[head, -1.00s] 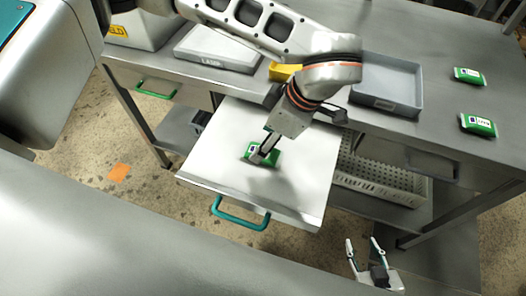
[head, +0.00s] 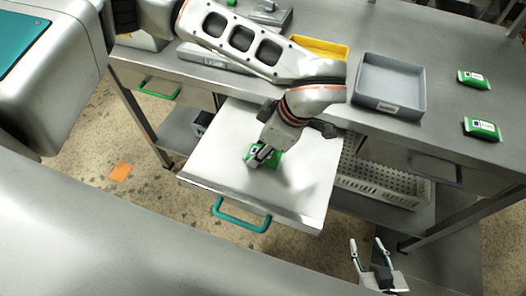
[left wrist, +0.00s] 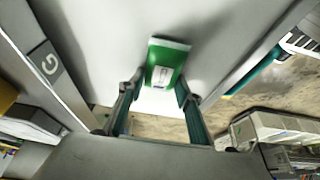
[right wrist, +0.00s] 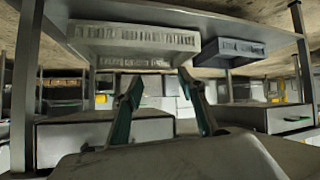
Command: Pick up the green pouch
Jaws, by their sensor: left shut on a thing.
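A green pouch (head: 252,152) with a white label lies in the pulled-out drawer (head: 215,165) with a teal handle. My left gripper (head: 263,158) reaches down into the drawer and is shut on this pouch, hiding part of it. In the left wrist view the pouch (left wrist: 166,62) sits between the two fingers (left wrist: 160,88). Two more green pouches lie on the table at the right, one farther back (head: 474,79) and one nearer (head: 482,129). My right gripper (head: 366,243) is open and empty, low at the front right, away from the pouches.
A perforated light basket (head: 385,187) is on the shelf below, right of the drawer. A closed drawer with a green handle (head: 158,90) is at the left.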

